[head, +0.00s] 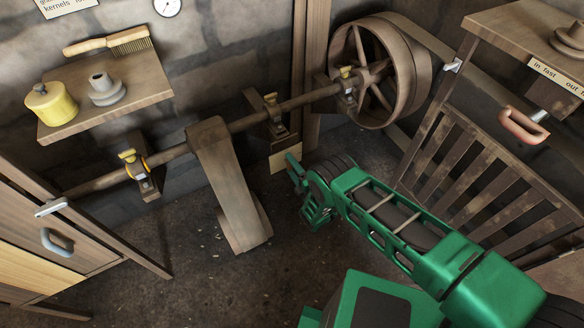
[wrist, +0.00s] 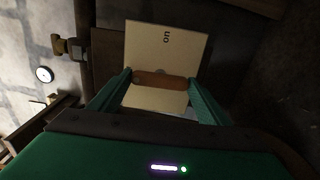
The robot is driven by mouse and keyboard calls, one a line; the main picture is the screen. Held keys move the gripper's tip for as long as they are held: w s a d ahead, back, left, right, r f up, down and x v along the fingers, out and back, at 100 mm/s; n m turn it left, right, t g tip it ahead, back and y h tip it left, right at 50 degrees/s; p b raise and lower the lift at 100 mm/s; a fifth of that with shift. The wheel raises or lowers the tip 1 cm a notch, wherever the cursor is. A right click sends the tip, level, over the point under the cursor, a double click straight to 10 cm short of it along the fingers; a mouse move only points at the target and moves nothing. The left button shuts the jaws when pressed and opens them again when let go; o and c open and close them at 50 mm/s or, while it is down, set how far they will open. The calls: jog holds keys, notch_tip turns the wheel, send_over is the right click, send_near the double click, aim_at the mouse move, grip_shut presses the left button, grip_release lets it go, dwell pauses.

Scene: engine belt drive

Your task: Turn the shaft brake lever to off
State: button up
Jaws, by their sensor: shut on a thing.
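The shaft brake lever's orange-brown handle (wrist: 163,82) lies crosswise between my fingertips in the wrist view. My gripper (wrist: 160,77) is shut on it, one finger at each end of the visible part. In the head view my green gripper (head: 294,168) reaches the same cream plate (head: 281,158) below the line shaft. The lever is hidden there behind my gripper.
The line shaft (head: 245,122) runs above and left of my gripper, with a large spoked wheel (head: 372,70) at its right. A belt (head: 228,185) slants down to the floor. A slatted wooden gate (head: 470,165) stands right of my arm.

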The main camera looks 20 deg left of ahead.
jog(key=o, duration=1.1)
jog(key=shift+f, duration=0.15)
jog(key=shift+c, duration=0.2)
jog(key=shift+d, duration=0.1)
jog(key=v, duration=1)
jog(key=shift+s+d, duration=0.2)
jog(key=shift+s, duration=0.15)
